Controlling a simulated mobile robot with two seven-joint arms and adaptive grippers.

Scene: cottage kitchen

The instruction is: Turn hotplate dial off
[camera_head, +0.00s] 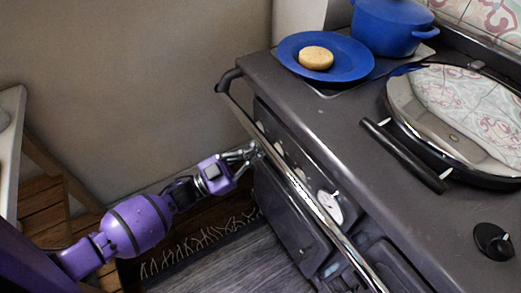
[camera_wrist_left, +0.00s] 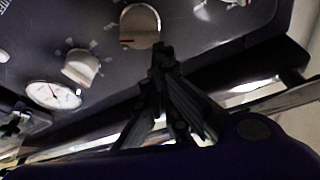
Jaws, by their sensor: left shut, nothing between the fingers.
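My left gripper (camera_head: 254,152) is at the stove's front, by the long metal rail, with its fingers shut and empty. In the left wrist view its fingertips (camera_wrist_left: 162,52) point at the dark front panel. A pale round dial (camera_wrist_left: 140,22) with a red mark sits just beyond and left of the fingertips; whether they touch it I cannot tell. A second pale dial (camera_wrist_left: 80,66) is farther left. Which is the hotplate dial is not clear. These dials are mostly hidden behind the rail and gripper in the head view. My right gripper is not in view.
The metal rail (camera_head: 300,193) runs along the stove (camera_head: 330,125) front. A white gauge (camera_head: 330,207) is on the front. On top are a blue plate (camera_head: 288,48) with a round bun, a blue pot (camera_head: 385,25), a domed lid (camera_head: 425,95) and a black knob (camera_head: 493,241).

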